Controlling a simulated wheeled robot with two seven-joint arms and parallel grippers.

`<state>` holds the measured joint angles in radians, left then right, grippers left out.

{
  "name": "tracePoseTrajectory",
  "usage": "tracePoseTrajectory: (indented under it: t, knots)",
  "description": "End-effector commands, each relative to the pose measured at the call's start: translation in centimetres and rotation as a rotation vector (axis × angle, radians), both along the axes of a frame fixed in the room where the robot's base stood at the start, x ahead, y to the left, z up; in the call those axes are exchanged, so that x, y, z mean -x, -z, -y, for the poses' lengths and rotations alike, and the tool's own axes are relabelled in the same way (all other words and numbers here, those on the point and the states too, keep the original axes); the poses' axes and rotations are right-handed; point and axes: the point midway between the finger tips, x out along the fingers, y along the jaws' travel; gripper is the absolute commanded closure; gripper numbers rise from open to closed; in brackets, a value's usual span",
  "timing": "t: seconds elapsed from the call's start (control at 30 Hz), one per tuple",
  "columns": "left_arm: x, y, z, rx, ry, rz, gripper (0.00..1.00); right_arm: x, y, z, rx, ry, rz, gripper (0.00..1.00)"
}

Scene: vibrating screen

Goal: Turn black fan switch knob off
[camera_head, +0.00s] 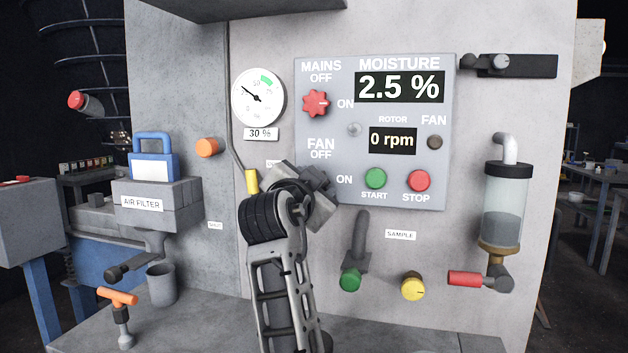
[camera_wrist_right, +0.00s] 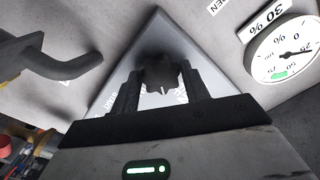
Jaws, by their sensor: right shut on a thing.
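The black fan switch knob (camera_wrist_right: 161,72) sits on the light grey control panel (camera_head: 330,125). In the right wrist view the knob is between the two fingers of my right gripper (camera_wrist_right: 161,92), which is shut on it. In the head view my right gripper (camera_head: 318,184) is at the lower left of the panel, by the FAN OFF/ON labels, and hides the knob. Which label the knob points to cannot be seen. The fan lamp (camera_head: 434,142) on the panel looks dark. My left gripper is not in view.
The red mains knob (camera_head: 315,103) is just above my right gripper. The green START button (camera_head: 375,178) and red STOP button (camera_head: 419,181) are to its right. A lever (camera_head: 359,240) with a green end and a yellow knob (camera_head: 412,286) are below the panel. A gauge (camera_head: 257,97) is at left.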

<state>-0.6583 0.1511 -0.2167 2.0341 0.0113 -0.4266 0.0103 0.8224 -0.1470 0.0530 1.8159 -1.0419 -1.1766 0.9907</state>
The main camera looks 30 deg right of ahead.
Motion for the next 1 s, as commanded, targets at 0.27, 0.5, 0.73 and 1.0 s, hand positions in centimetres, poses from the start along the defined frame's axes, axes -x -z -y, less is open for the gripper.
tracePoseTrajectory:
  t: [0.27,0.5,0.73,1.0]
  knots:
    - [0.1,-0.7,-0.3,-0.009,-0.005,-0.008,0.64,-0.1,0.0,-0.1,0.165,-0.003,-0.202,0.77]
    - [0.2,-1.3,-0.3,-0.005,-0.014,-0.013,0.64,0.0,0.1,0.0,0.291,-0.002,-0.351,0.77]
    - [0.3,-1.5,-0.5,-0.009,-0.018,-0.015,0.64,0.0,0.2,0.0,0.372,-0.002,-0.446,0.77]
    - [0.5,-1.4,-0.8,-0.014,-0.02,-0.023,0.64,0.0,0.3,0.0,0.417,-0.001,-0.499,0.77]
